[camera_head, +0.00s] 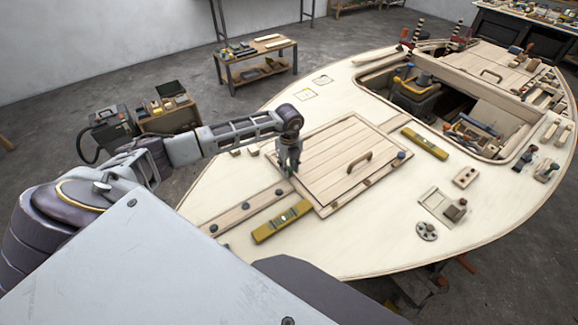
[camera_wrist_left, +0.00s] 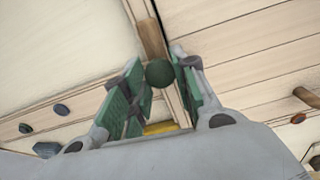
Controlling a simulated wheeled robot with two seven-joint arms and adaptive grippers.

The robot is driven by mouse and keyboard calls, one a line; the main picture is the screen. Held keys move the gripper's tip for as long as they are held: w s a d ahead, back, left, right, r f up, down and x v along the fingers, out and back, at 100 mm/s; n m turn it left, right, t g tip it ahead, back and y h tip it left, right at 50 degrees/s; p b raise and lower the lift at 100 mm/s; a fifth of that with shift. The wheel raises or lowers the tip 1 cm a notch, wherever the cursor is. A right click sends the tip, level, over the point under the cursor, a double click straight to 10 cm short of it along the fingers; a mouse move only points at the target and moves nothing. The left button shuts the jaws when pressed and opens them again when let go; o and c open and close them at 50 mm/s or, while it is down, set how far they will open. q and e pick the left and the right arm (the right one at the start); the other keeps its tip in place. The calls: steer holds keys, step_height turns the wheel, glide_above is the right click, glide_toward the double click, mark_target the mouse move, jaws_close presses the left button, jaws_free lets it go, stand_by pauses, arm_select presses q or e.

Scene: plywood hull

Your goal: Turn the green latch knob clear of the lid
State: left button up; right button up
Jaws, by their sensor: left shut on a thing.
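The green latch knob (camera_wrist_left: 160,73) shows in the left wrist view between the two finger pads of my left gripper (camera_wrist_left: 160,88). The gripper is shut on it. A short wooden bar (camera_wrist_left: 150,38) runs up from the knob, close along the lid's edge; I cannot tell whether it overlaps the lid. In the head view my left gripper (camera_head: 289,172) points down at the left edge of the planked wooden lid (camera_head: 330,165), hiding the knob. The lid lies flat and has a wooden handle (camera_head: 359,162). My right gripper is not in view.
A yellow level (camera_head: 282,222) lies in front of the lid, and another (camera_head: 425,144) lies to its right. Other knobs sit around the lid, including a reddish-brown one (camera_head: 366,183). An open hatch (camera_head: 500,128) with tools is further right. The left deck is mostly bare.

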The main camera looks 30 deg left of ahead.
arm_select(q)
steer(key=shift+w+n, duration=0.1)
steer(key=shift+n, duration=1.2)
steer(key=shift+o, duration=0.2)
steer(key=shift+r, duration=0.1)
steer(key=shift+c, duration=0.2)
steer(key=o, duration=1.1)
steer(key=shift+c, duration=0.2)
step_height(320, 180, up, 12)
